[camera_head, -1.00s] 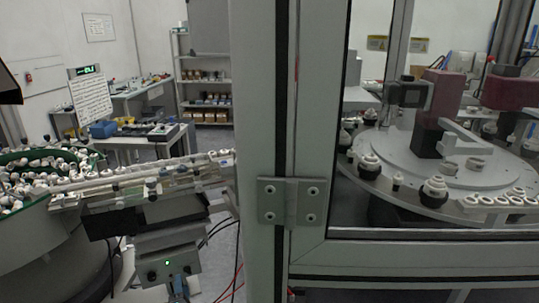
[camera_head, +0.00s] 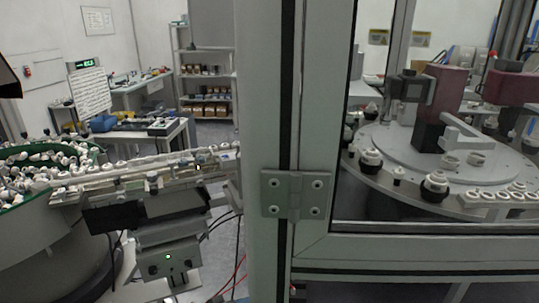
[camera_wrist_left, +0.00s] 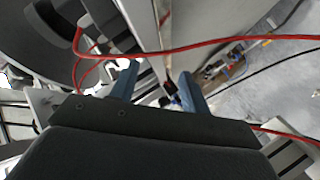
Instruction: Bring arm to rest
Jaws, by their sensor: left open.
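My left gripper shows in the left wrist view (camera_wrist_left: 160,84), its two blue fingers apart with nothing held between them. Red cables cross the picture just beyond the fingers, and the floor lies below. In the head view only a dark piece shows at the left edge, and its fingers cannot be made out there. My right gripper is in neither view.
A green-lined feeder bowl (camera_head: 97,178) of white caps stands at left, feeding a rail (camera_head: 150,165). A grey frame post (camera_head: 262,120) with a hinge blocks the middle. Behind the frame is a rotary table (camera_head: 455,205). Shelves (camera_head: 204,88) stand at the back.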

